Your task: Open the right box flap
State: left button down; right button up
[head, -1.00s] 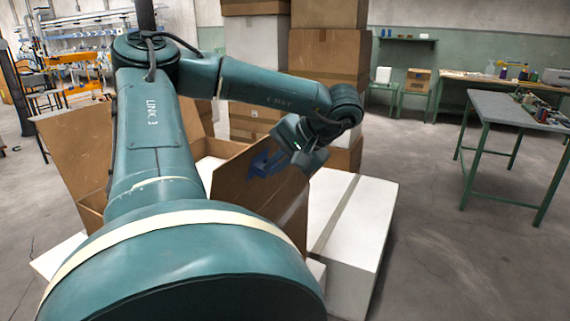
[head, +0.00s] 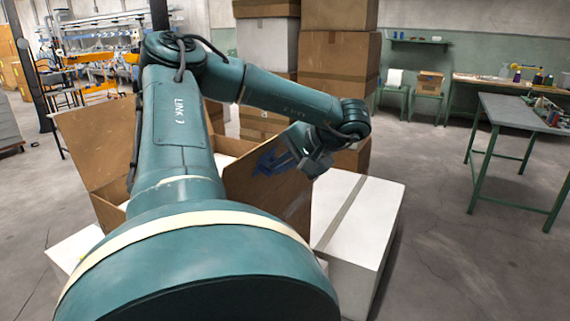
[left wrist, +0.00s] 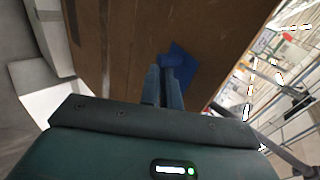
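The open cardboard box stands in the middle of the head view, mostly hidden behind my arm. Its right flap (head: 296,206) is a brown panel, tilted up and outward on the box's right side. My left gripper (head: 276,160) is at the flap's outer face, near its upper right part. In the left wrist view the brown flap (left wrist: 120,45) fills much of the picture. There the gripper fingers (left wrist: 163,86) are close together and point at the flap, with a blue patch at their tips. Contact is hard to tell. My right gripper is out of view.
The box's left flap (head: 97,140) stands open. A white taped box (head: 362,222) lies to the right, close beside the flap. Stacked cartons (head: 338,65) stand behind. A green-legged table (head: 520,112) is at the right, with clear floor before it.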

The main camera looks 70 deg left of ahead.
pick_arm(q)
jog(key=shift+s+d+f, duration=0.1)
jog(key=shift+s+f, duration=0.25)
jog(key=shift+f, duration=0.5)
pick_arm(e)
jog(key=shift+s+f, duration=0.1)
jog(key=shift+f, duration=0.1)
pick_arm(q)
jog(key=c, duration=1.6)
grip_release()
jog(key=shift+a+f, duration=0.15)
jog(key=shift+a, duration=0.05)
jog(key=shift+o, duration=0.2)
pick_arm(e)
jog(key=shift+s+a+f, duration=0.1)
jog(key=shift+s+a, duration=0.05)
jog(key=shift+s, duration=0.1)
pick_arm(q)
jog(key=b+v, duration=0.1)
jog(key=v, duration=1.3)
jog(key=shift+a+r, duration=0.4)
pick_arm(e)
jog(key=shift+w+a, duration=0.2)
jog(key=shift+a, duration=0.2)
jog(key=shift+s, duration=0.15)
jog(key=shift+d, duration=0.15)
